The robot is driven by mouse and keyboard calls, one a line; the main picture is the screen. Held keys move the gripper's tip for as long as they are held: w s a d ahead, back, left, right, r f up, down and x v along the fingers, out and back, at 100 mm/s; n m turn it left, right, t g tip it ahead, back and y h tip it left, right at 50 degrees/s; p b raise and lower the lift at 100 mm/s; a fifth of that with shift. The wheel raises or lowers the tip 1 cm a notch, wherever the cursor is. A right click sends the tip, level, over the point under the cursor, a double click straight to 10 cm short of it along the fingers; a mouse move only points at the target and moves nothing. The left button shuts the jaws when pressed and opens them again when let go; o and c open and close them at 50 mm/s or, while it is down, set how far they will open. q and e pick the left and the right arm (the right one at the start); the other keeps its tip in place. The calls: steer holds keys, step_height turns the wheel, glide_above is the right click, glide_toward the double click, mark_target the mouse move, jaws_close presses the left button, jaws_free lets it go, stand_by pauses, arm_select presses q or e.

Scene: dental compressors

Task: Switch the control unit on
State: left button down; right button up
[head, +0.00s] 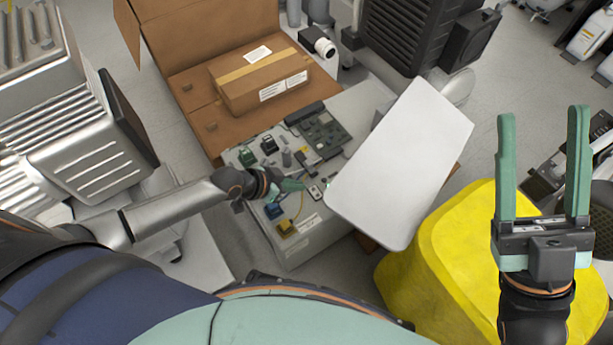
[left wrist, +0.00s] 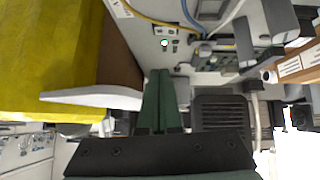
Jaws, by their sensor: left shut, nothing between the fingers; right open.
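The control unit (head: 316,238) is a grey box in the middle of the head view, with a circuit board, relays and wires on its top face. Its white cover panel (head: 405,165) stands open at the right. My left gripper (head: 303,185) is shut and empty, its fingertips close to a small switch plate (head: 315,192). I cannot tell whether they touch it. In the left wrist view, the shut fingers (left wrist: 160,75) point at the panel, near a lit green light (left wrist: 164,43). My right gripper (head: 543,165) is open and empty, over at the right.
An open cardboard box with a taped carton (head: 262,80) stands behind the unit. A yellow object (head: 450,255) fills the space between the unit and my right gripper. A black finned machine (head: 410,35) stands at the back.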

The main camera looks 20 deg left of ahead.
arm_select(q)
steer(key=v, duration=0.3)
steer(key=shift+s+d+p, duration=0.15)
steer(key=shift+s+p, duration=0.05)
steer(key=shift+p, duration=0.2)
steer(key=shift+r, duration=0.1)
